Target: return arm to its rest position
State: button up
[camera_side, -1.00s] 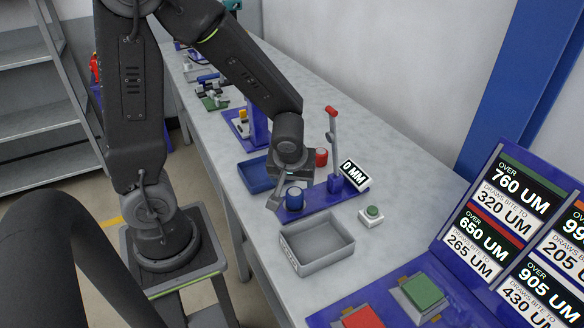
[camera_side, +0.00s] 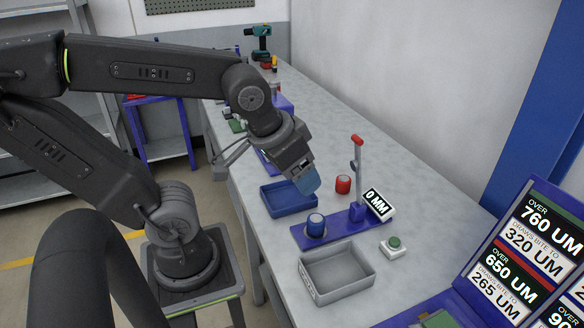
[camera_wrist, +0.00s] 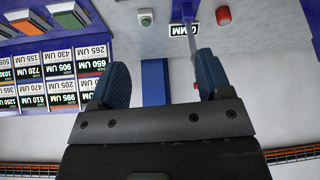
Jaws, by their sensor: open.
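My gripper (camera_side: 304,178) is raised above the bench in the side view, over the blue tray and the back end of the blue fixture. It is tilted down toward the right and holds nothing. In the wrist view its two blue-grey fingers (camera_wrist: 162,78) are spread wide with nothing between them. A red cylinder (camera_side: 343,184) stands on the bench behind the fixture; a red round thing also shows in the wrist view (camera_wrist: 223,15).
A fixture lever (camera_side: 358,170) stands upright beside a display (camera_side: 378,203) reading 0 MM. A blue tray (camera_side: 270,204), an empty grey tray (camera_side: 335,290) and a green button (camera_side: 394,243) are around it. A label panel (camera_side: 530,262) stands at right. A drill (camera_side: 262,42) is far back.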

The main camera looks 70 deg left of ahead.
jog(key=shift+s+d+r+m+h, duration=0.3)
jog(key=shift+s+d+r+m, duration=0.25)
jog(key=shift+m, duration=0.25)
